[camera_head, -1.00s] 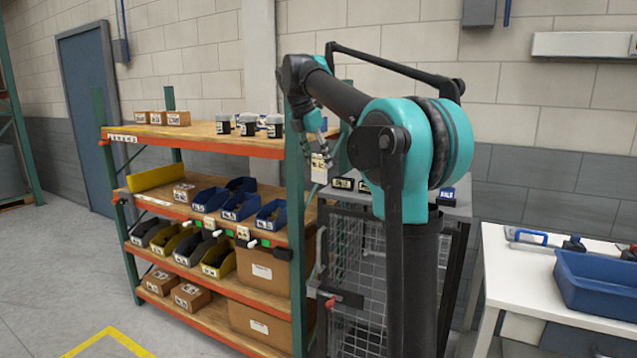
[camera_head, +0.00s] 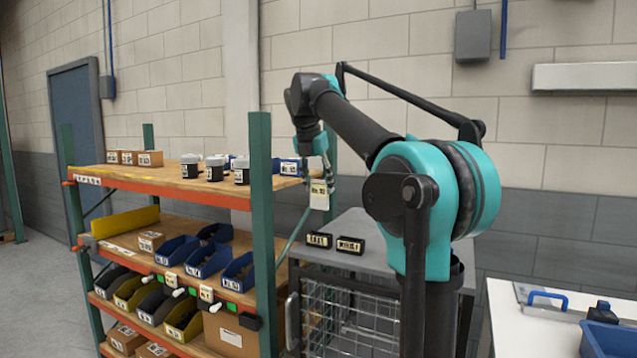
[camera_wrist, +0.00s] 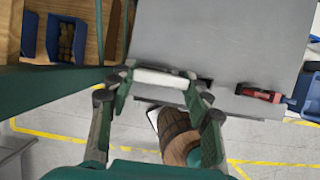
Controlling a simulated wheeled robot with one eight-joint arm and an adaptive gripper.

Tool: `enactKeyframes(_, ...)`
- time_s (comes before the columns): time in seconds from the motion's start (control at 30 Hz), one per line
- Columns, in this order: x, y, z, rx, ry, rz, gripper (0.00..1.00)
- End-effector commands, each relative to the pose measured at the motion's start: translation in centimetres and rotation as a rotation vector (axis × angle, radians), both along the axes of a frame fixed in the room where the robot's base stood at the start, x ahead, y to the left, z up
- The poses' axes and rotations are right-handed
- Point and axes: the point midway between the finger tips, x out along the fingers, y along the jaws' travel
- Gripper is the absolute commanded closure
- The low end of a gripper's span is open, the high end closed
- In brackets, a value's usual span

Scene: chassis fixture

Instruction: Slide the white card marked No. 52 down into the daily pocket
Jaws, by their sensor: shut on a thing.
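The white card (camera_head: 319,197) hangs upright below my gripper (camera_head: 322,176), which is shut on its top edge. Its label appears to read No. 52. In the wrist view, the card's edge (camera_wrist: 160,78) shows as a white bar between the fingers of my gripper (camera_wrist: 159,82). Two black labelled holders stand on the grey cabinet top: a left one (camera_head: 319,240) and a right one (camera_head: 350,245). Their lettering is too small to read surely, so I cannot tell which is the daily pocket. In the head view, the card appears above the left holder, apart from it.
A wooden rack (camera_head: 190,187) with boxes, jars and bins stands at the left. Its green upright (camera_head: 261,205) is left of the card. The grey cabinet top (camera_head: 385,228) has bare room around the holders. A white table (camera_head: 510,315) is at the right.

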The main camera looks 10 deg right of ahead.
Motion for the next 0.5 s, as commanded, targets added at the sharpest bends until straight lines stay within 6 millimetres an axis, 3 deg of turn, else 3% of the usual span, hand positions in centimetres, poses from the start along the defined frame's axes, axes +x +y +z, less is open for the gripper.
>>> enactKeyframes(0.5, 0.0, 0.0, -2.9, 0.000, 0.000, 0.000, 0.71)
